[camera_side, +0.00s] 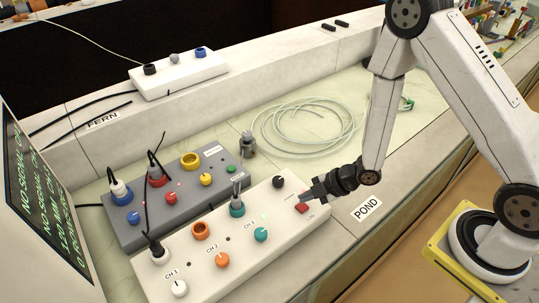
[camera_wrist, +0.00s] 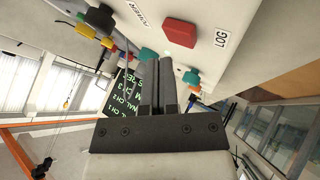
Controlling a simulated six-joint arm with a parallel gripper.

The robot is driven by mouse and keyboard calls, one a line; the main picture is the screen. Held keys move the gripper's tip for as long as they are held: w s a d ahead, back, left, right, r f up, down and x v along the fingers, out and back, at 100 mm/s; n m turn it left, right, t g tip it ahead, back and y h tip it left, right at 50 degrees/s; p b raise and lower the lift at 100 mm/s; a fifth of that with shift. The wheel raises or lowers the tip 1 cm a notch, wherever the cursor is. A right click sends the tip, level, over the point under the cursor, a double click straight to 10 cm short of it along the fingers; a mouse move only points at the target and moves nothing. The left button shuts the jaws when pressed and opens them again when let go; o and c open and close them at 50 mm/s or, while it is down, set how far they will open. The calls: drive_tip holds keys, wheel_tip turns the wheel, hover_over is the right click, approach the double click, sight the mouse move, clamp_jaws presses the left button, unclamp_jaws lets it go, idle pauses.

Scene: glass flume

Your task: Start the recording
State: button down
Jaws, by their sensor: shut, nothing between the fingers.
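A white control box (camera_side: 283,232) on the bench carries a red button (camera_side: 302,208) at its right end. In the wrist view the red button (camera_wrist: 180,32) has the printed word LOG (camera_wrist: 222,38) beside it. My gripper (camera_side: 308,193) is shut and empty, with its tips close above that end of the box. In the wrist view the gripper tips (camera_wrist: 163,62) point toward the box, near the red button. I cannot tell whether they touch anything. A screen (camera_side: 40,190) at left shows green text, including "NO SIGNAL".
The white box also has orange, teal, white and black knobs and plugged cables. A grey box (camera_side: 135,232) with similar controls stands behind it. A coiled clear hose (camera_side: 305,128) lies behind my gripper. Another white box (camera_side: 178,78) sits on the FERN ledge. A POND label (camera_side: 367,208) marks the front ledge.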

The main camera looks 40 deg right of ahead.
sight(306, 206)
drive_tip(key=shift+r, duration=0.15)
drive_tip(key=shift+r, duration=2.85)
drive_tip(key=s+d+r+m+g+h, duration=0.1)
drive_tip(key=d+r+m+h, duration=0.55)
drive_tip(key=m, duration=0.25)
drive_tip(key=s+r+m+g, duration=0.3)
drive_tip(key=s+r+m, duration=0.1)
drive_tip(key=s+m, duration=0.3)
drive_tip(key=shift+d+m, duration=0.4)
drive_tip(key=shift+m, duration=0.3)
